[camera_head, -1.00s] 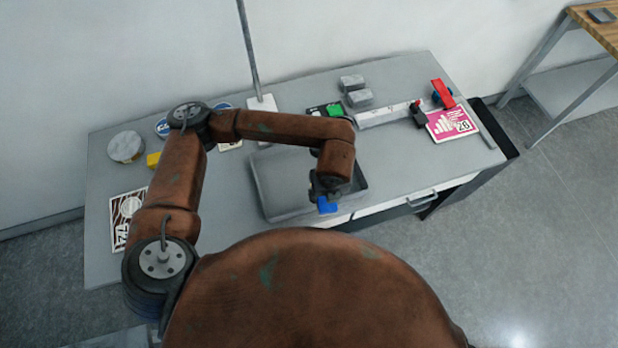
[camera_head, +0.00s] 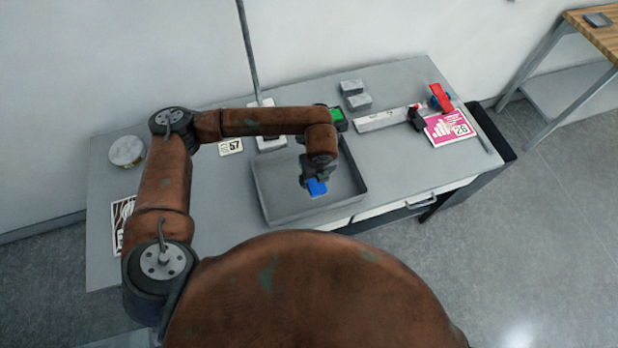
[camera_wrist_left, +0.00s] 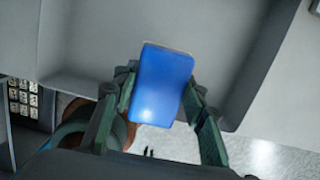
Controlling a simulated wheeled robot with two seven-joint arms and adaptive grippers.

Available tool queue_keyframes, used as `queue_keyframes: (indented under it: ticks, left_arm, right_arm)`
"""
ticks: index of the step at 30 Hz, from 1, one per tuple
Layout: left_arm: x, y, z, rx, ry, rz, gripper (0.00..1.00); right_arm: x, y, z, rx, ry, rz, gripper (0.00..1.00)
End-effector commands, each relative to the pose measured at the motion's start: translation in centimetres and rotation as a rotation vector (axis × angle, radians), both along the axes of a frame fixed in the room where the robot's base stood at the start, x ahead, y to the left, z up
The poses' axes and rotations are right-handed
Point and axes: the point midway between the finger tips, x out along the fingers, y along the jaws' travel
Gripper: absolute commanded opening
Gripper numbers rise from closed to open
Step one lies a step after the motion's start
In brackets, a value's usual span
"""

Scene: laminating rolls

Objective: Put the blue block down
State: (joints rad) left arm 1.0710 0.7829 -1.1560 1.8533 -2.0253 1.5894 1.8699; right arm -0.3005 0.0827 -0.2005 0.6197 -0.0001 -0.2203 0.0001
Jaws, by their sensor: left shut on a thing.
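The blue block (camera_head: 317,187) is held between the fingers of my left gripper (camera_head: 314,180). In the left wrist view the blue block (camera_wrist_left: 162,84) sits slightly tilted between the two dark green fingertips (camera_wrist_left: 155,98). In the head view the block appears over the front right part of a grey tray (camera_head: 262,196) on the table. Whether it touches the tray floor cannot be told. My right gripper is not in view.
The grey table (camera_head: 220,215) carries a pink card (camera_head: 447,128), a black-and-red tool (camera_head: 416,118), two grey blocks (camera_head: 358,101), a green-topped item (camera_head: 336,115) and a round grey roll (camera_head: 127,151). The tray's visible floor is bare.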

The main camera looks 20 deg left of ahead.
Motion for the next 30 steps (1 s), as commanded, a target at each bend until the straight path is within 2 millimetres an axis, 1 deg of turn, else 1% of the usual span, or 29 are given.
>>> queue_keyframes:
  ticks: [1, 3, 6, 9, 16, 22, 30]
  left_arm:
    - [0.7, 0.7, -1.0, 0.002, 0.003, 0.006, 0.01]
    - [1.5, 1.3, -2.3, 0.003, 0.002, 0.005, 0.01]
    - [2.5, 1.9, -3.7, 0.001, 0.002, 0.002, 0.01]
    - [3.1, 2.3, -4.7, 0.0, 0.001, 0.001, 0.01]
    - [3.9, 2.9, -5.9, 0.001, 0.0, 0.001, 0.01]
    - [4.0, 2.9, -8.3, 0.0, 0.001, -0.001, 0.01]
    - [4.0, 2.9, -8.7, 0.0, 0.0, -0.001, 0.01]
  right_arm:
    - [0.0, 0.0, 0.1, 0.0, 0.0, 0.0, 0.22]
    - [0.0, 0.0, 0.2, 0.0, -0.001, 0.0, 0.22]
    - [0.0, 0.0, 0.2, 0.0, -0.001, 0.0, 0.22]
    - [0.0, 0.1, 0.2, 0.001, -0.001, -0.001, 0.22]
    - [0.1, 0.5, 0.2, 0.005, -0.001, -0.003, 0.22]
    - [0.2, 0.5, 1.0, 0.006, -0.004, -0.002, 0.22]
    - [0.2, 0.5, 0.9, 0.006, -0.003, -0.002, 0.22]
